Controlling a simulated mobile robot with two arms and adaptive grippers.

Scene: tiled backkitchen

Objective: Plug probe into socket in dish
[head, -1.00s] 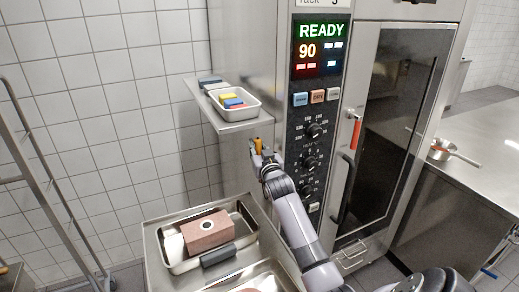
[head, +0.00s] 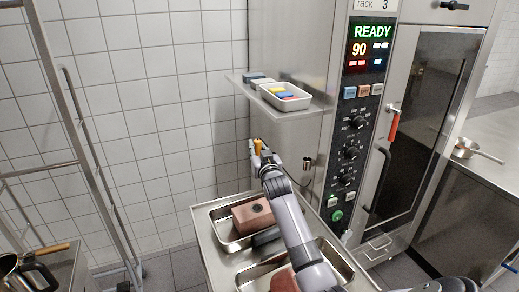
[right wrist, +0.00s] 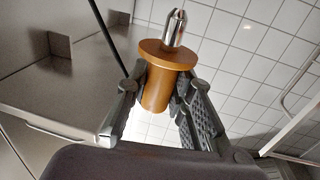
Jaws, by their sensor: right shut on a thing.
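My right gripper (head: 259,153) is shut on the orange-brown probe (head: 257,145), in the air behind the trays and left of the oven. In the right wrist view the probe (right wrist: 157,88) sits between the fingers (right wrist: 158,102). Its metal tip points up and away from the palm, with nothing touching it. A brown block (head: 250,219) with a dark round hole on top lies in a steel dish (head: 222,238). The probe is apart from the block. My left gripper is not in view.
A shelf (head: 287,110) on the oven side holds a small tray (head: 299,102) of coloured pieces. A second dish (head: 340,262) stands in front with a reddish piece. A wheeled rack (head: 90,150) and a metal pot (head: 28,270) are at left.

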